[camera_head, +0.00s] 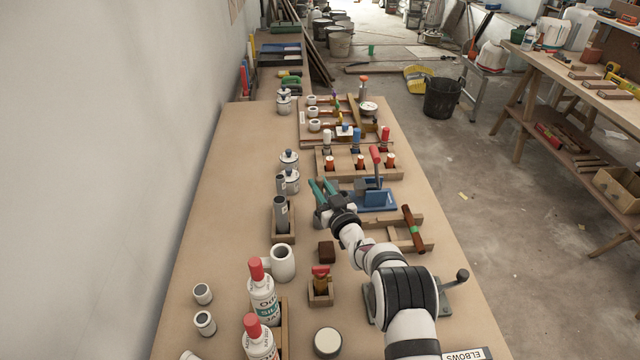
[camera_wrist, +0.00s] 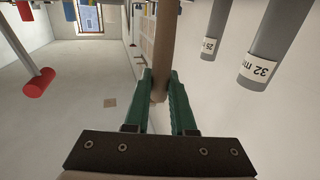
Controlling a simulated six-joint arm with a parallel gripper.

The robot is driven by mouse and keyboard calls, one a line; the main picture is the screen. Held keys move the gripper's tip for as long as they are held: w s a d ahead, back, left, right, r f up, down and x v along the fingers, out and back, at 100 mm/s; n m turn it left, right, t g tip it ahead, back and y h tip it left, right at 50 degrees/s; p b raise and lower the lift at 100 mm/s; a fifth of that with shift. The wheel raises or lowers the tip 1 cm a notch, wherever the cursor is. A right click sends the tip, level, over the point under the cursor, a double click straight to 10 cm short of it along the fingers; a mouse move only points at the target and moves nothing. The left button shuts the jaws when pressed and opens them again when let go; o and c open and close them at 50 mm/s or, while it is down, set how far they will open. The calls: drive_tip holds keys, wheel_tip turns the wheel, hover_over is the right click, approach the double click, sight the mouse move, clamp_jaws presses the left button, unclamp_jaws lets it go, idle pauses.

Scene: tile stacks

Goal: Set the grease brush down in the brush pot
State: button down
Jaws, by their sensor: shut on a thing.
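My gripper (camera_head: 323,187) has green fingers and is over the middle of the bench, to the right of the grey tubes. In the wrist view my gripper (camera_wrist: 160,88) is shut on a tan wooden handle (camera_wrist: 166,45), taken to be the grease brush; its bristles are not in view. In the head view the brush cannot be made out at the fingers. A white, open-topped pot with a side handle (camera_head: 284,263) stands at the left of the bench, nearer the camera than the gripper. It may be the brush pot, but I cannot tell for sure.
Grey tubes (camera_head: 281,215) stand left of my gripper; their size labels show in the wrist view (camera_wrist: 257,68). A blue press with a red lever (camera_head: 376,156) is close on the right. White bottles with red caps (camera_head: 262,297) stand nearer.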

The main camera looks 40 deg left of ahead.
drive_tip(key=shift+f, duration=1)
idle(0.6)
drive_tip(key=c, duration=0.7)
unclamp_jaws()
